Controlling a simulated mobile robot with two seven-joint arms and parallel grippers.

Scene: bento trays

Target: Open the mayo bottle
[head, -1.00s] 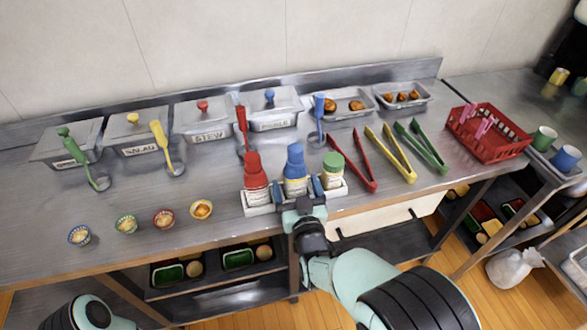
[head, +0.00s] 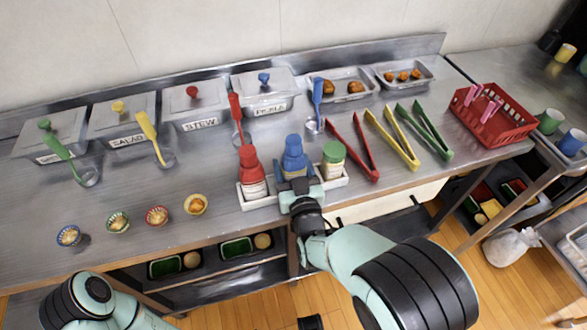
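Three bottles stand upright in a white tray (head: 249,205) at the front of the counter: a red bottle (head: 251,172), a blue-capped bottle (head: 294,154) in the middle and a shorter green-lidded one (head: 333,158). The labels are too small to read, so I cannot tell which is mayo. My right gripper (head: 297,183) is at the front of the blue-capped bottle and covers its lower part. Whether its fingers are shut on the bottle is hidden. My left gripper is out of view; only part of the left arm shows at bottom left.
Red (head: 353,149), yellow (head: 392,140) and green tongs (head: 425,132) lie right of the bottles. Lidded pans (head: 194,105) with ladles stand behind. Several small cups (head: 157,216) sit at left. A red basket (head: 490,115) is at right.

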